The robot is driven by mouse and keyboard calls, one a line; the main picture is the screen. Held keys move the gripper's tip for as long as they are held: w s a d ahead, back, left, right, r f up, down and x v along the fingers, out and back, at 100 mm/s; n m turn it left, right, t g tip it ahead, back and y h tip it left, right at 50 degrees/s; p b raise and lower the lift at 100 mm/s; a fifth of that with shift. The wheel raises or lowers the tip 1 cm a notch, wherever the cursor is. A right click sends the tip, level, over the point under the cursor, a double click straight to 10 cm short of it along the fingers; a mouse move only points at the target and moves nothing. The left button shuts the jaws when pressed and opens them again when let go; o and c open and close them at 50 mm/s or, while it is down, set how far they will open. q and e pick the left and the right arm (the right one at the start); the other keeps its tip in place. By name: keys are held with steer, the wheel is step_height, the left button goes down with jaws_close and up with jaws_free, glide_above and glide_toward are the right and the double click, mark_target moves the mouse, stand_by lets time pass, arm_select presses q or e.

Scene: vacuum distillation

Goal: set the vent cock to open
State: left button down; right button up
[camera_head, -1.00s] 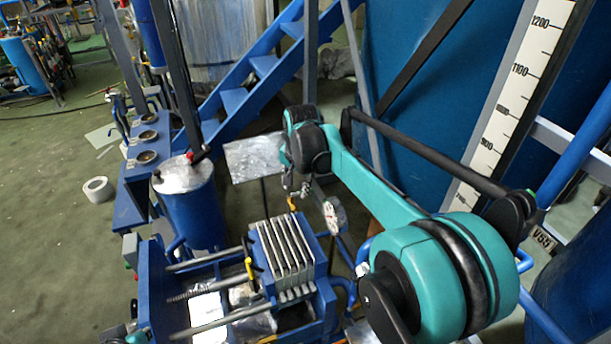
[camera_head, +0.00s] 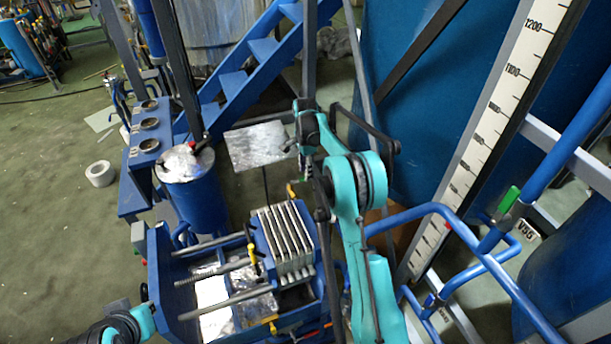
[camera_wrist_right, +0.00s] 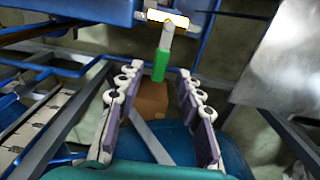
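In the right wrist view, a valve with a green handle (camera_wrist_right: 161,64) and a pale metal body (camera_wrist_right: 167,20) lies ahead, between and beyond my fingertips. It is most likely the vent cock; the handle points towards me. My right gripper (camera_wrist_right: 150,85) is open, with nothing between its purple-padded fingers, and no contact with the handle shows. In the head view, my right gripper (camera_head: 304,168) hangs beside the metal sheet, small and partly hidden by its own wrist. My left arm enters at the lower left; its gripper is out of view.
A metal sheet (camera_head: 258,146) stands left of my right gripper. A plate press (camera_head: 284,238) sits below it, with yellow handles around. Another green-handled valve (camera_head: 509,199) is on the blue pipes at right, near a V55 tag (camera_head: 528,231). Blue stairs (camera_head: 235,85) stand behind.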

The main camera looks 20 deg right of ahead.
steer(key=shift+f, duration=1.1)
jaws_close()
arm_select(q)
steer(key=shift+f, duration=0.25)
